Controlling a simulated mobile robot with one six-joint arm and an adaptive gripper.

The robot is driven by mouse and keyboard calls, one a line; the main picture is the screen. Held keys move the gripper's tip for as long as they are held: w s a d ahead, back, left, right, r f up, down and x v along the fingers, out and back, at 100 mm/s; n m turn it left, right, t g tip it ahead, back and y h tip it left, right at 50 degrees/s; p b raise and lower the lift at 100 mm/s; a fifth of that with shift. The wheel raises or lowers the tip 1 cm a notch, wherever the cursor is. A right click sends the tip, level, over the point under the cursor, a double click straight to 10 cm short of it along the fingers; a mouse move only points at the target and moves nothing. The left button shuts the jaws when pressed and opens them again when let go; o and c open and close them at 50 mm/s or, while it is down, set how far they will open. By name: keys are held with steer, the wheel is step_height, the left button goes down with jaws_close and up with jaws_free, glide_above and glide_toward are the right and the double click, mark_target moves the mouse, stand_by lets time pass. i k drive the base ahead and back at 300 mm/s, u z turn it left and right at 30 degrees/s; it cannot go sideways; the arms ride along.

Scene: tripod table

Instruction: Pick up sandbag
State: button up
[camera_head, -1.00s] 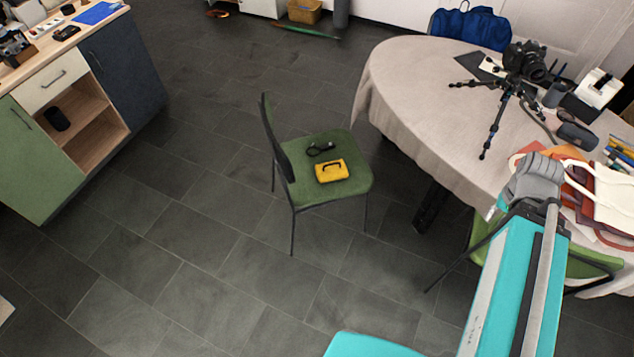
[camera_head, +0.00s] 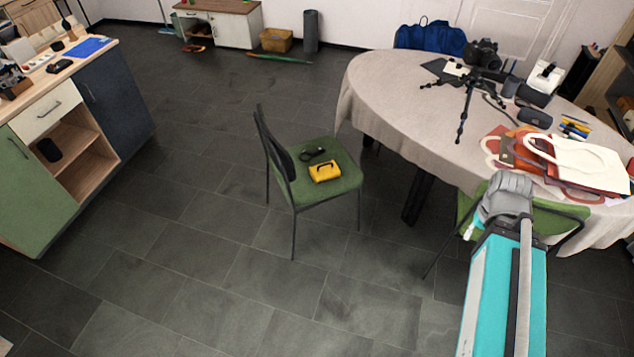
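A small yellow bag with a black handle (camera_head: 325,171), which looks like the sandbag, lies on the green seat of a chair (camera_head: 343,190) in the middle of the view. Nothing covers it from this side. My turquoise and grey arm rises at the lower right, well apart from the bag. My gripper is not visible.
A black coiled item (camera_head: 313,154) lies on the seat behind the bag. A cabinet (camera_head: 75,150) stands at the left. Dark tiled floor in front is clear.

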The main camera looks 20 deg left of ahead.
mark_target(323, 172)
steer(key=k, duration=0.35)
steer(key=u, duration=1.3)
steer(key=i, duration=0.5)
steer(key=u, duration=0.05)
